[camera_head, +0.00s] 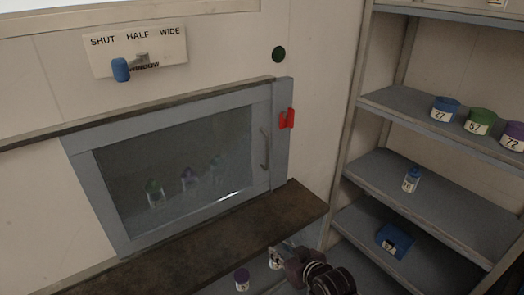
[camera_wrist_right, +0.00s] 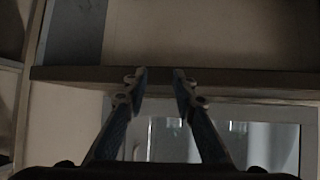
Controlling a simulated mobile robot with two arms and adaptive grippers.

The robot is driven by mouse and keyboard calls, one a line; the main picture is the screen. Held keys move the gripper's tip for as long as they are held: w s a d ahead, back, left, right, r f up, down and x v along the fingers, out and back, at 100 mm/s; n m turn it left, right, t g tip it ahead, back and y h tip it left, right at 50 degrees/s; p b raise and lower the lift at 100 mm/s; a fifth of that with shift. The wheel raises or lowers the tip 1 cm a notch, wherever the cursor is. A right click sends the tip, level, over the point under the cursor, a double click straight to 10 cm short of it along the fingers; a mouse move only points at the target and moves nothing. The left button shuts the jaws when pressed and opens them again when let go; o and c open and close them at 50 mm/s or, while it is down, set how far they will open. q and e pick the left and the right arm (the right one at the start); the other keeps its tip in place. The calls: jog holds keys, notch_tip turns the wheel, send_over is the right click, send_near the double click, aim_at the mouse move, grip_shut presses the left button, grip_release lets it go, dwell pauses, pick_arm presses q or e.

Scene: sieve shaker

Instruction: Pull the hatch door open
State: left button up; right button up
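The hatch door (camera_head: 74,160) is a grey-blue frame around a dark glass pane, set in the pale wall in the head view. It looks closed. A thin upright handle (camera_head: 265,149) is on its right side. A red latch piece (camera_head: 287,118) is on the frame to the right of the handle. My right gripper (camera_head: 286,249) is low in the head view, below the door and near the ledge's front edge, apart from the handle. In the right wrist view its two fingers (camera_wrist_right: 158,79) are spread with nothing between them. My left gripper is out of view.
A dark ledge (camera_head: 200,238) juts out below the door. Jars stand behind the glass, and a purple-capped jar (camera_head: 242,279) is below the ledge. Above is a SHUT/HALF/WIDE panel (camera_head: 165,50) with a blue-knobbed lever (camera_head: 121,69). Shelves (camera_head: 440,195) with jars stand at right.

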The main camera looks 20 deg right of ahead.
jog(key=w+r+t, duration=0.4)
jog(key=w+r, duration=0.4)
jog(key=r, duration=0.4)
jog(key=t, duration=0.3)
send_near(268, 152)
jog(key=w, duration=0.3)
jog(key=shift+y, duration=0.4)
jog(key=shift+w+a+r+p, duration=0.1)
jog(key=shift+w+a+p, duration=0.2)
jog(key=shift+w, duration=0.95)
jog(key=shift+w+a+p, duration=0.1)
jog(key=shift+w+p, duration=0.25)
jog(key=shift+w, duration=0.9)
jog(key=shift+w+a+r+p, duration=0.15)
jog(key=shift+w+p, duration=0.2)
jog(key=shift+w, duration=0.9)
jog(key=shift+f, duration=0.1)
grip_shut()
